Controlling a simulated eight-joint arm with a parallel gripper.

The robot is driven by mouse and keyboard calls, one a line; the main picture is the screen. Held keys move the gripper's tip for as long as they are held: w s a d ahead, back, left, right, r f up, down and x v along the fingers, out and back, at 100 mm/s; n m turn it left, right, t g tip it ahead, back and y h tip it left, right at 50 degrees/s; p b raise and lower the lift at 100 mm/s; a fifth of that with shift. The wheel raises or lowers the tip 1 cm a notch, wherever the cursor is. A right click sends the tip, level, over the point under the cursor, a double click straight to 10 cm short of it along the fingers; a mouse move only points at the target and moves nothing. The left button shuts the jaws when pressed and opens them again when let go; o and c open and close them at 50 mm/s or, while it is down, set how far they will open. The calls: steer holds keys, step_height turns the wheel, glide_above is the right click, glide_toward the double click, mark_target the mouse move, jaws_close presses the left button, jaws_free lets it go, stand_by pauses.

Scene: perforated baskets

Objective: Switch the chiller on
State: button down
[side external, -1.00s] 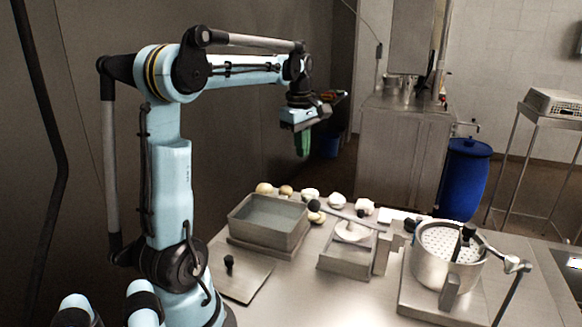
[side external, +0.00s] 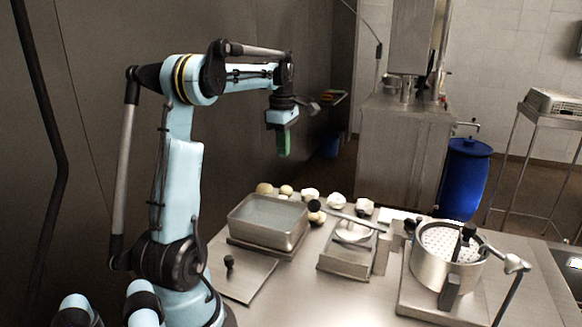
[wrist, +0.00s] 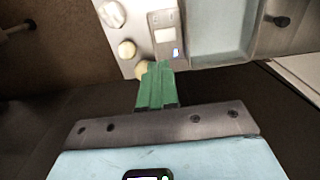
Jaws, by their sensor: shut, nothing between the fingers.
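A rectangular steel tank with pale liquid (side external: 300,235) stands on the bench in front of my arm; I take it for the chiller. In the wrist view the tank (wrist: 252,25) is at the top, beside a light panel (wrist: 157,18) with a white rectangle and a small blue spot. I cannot tell which part is the switch. My gripper (side external: 284,154) has green fingers, shut and empty, pointing down high above the tank's far side. In the wrist view the gripper's fingertips (wrist: 157,68) appear just below the panel and touch nothing.
Several pale round items (side external: 309,194) lie behind the tank. A plate with a black knob (side external: 229,262) lies in front. A small press-like device (side external: 345,262) and a pot with a perforated basket (side external: 430,266) stand to the right. The air around my gripper is free.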

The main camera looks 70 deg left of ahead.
mark_target(284, 197)
step_height(284, 197, down, 13)
steer(key=shift+r, duration=0.2)
stand_by(0.5)
steer(key=shift+f, duration=0.15)
steer(key=shift+s+d+r, duration=0.25)
steer(key=shift+s+d, duration=0.25)
steer(key=shift+d, duration=0.05)
steer(key=shift+r, duration=0.1)
stand_by(0.3)
step_height(284, 197, up, 14)
steer(key=shift+w+a, duration=0.3)
stand_by(0.3)
